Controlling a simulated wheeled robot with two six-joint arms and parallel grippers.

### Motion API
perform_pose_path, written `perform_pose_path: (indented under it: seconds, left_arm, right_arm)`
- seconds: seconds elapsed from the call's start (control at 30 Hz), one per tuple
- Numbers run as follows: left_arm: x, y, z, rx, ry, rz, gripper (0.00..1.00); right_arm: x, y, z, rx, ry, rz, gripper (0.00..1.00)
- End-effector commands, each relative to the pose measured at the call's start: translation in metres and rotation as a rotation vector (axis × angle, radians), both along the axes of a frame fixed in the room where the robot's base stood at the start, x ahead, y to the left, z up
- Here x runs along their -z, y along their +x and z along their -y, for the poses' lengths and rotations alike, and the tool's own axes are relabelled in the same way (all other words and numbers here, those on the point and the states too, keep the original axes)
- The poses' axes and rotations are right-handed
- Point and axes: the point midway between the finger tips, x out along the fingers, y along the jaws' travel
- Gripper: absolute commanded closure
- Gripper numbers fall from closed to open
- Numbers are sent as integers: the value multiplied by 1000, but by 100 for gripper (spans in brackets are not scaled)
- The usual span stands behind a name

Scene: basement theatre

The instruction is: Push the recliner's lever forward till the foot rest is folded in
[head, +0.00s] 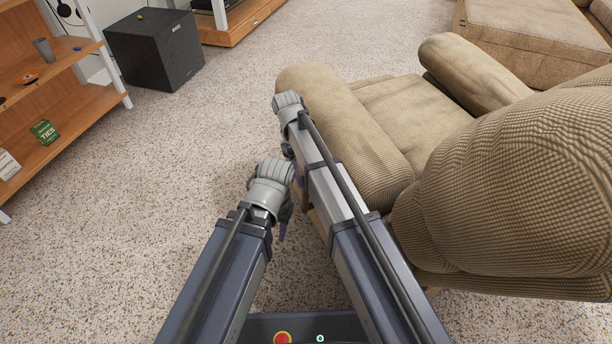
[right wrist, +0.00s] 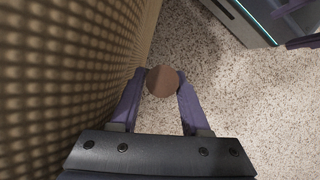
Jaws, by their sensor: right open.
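The tan recliner (head: 385,95) stands at the right in the head view, its left armrest partly behind my right arm. No foot rest shows out past the seat front. In the right wrist view, the lever's round brown end (right wrist: 163,83) lies between the purple fingertips of my right gripper (right wrist: 163,74). That gripper is open, with a finger on either side; contact is unclear. In the head view it is mostly hidden beside the armrest. My left gripper (head: 284,226) hangs down left of my right arm, mostly hidden by its wrist; its opening cannot be seen.
A wooden shelf (head: 75,112) with small items stands at the left. A black box (head: 155,50) is at the back left, and another tan seat (head: 530,35) is at the back right. Open carpet (head: 190,150) lies left of the recliner.

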Motion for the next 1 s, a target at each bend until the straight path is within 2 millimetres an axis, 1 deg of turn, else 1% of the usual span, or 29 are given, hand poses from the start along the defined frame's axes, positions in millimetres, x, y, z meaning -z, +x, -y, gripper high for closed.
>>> perform_pose_path:
  seconds: [0.03, 0.17, 0.4, 0.5, 0.63, 0.87, 0.93, 1.0]
  left_arm:
    - [-7, 0, 0, 1, 0, 0, 54]
    - [-22, 0, 0, 4, 0, 0, 54]
    - [-54, 0, 0, 11, 0, -1, 54]
    - [-64, 0, 0, 9, 1, -2, 54]
    - [-69, 0, -1, 8, 2, -1, 54]
    - [-67, 0, -1, 8, 2, -1, 54]
    - [-67, 0, -1, 8, 2, -1, 54]
    - [-69, 0, -1, 8, 2, -1, 54]
  right_arm:
    - [-7, 2, -1, 0, 0, 0, 54]
    - [-22, 6, -4, 0, 0, 0, 54]
    - [-54, 16, -11, 0, 1, 1, 54]
    - [-64, 20, -13, 0, 1, 1, 54]
    - [-68, 22, -15, 0, 1, 2, 54]
    - [-67, 22, -15, 0, 1, 2, 54]
    - [-67, 21, -15, 0, 0, 2, 59]
    - [-68, 15, -13, 5, 1, 11, 67]
